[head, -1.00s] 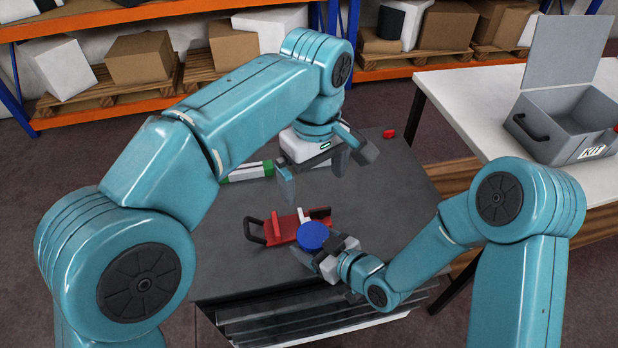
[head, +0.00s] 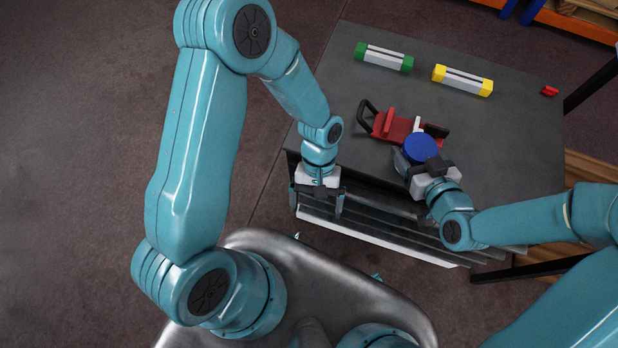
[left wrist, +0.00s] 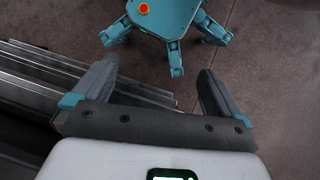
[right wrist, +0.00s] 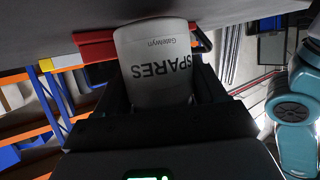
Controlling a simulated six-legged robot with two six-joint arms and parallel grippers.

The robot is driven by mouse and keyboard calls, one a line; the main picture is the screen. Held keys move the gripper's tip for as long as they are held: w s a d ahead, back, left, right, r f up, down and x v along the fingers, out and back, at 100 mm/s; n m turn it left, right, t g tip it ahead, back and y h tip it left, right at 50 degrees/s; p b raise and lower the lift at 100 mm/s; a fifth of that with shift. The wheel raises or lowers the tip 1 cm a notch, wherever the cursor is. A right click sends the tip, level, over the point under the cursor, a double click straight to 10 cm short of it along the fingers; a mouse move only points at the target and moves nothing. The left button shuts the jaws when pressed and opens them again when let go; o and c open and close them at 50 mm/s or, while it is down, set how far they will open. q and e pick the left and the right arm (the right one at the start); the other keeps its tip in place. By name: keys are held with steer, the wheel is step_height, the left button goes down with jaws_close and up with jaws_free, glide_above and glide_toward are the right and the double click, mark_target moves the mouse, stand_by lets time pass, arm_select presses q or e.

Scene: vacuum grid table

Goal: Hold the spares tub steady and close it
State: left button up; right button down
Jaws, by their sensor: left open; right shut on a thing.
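The spares tub (right wrist: 158,75) is white, with "SPARES" upside down in the right wrist view. A round blue top (head: 420,148) shows from above in the head view; I cannot tell whether it is fully shut. My right gripper (head: 418,164) is shut on the tub, with fingers on either side of it. My left gripper (head: 316,206) is open and empty, pointing down beyond the table's front edge, left of the tub and apart from it. Its spread fingers also show in the left wrist view (left wrist: 158,72), over rails and floor.
A red holder with a black handle (head: 390,124) lies beside the tub on the dark table (head: 335,80). Green-ended (head: 384,57) and yellow-ended (head: 462,80) blocks lie behind, and a small red piece (head: 550,91) far right. Metal rails (head: 385,226) run along the front.

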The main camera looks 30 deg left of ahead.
arm_select(q)
step_height(320, 180, down, 6)
steer(key=s+a+m+t+h, duration=0.1)
steer(key=t, duration=0.4)
steer(key=shift+s+a+f+t, duration=0.15)
steer(key=shift+s+f+t, duration=0.1)
steer(key=shift+t, duration=0.15)
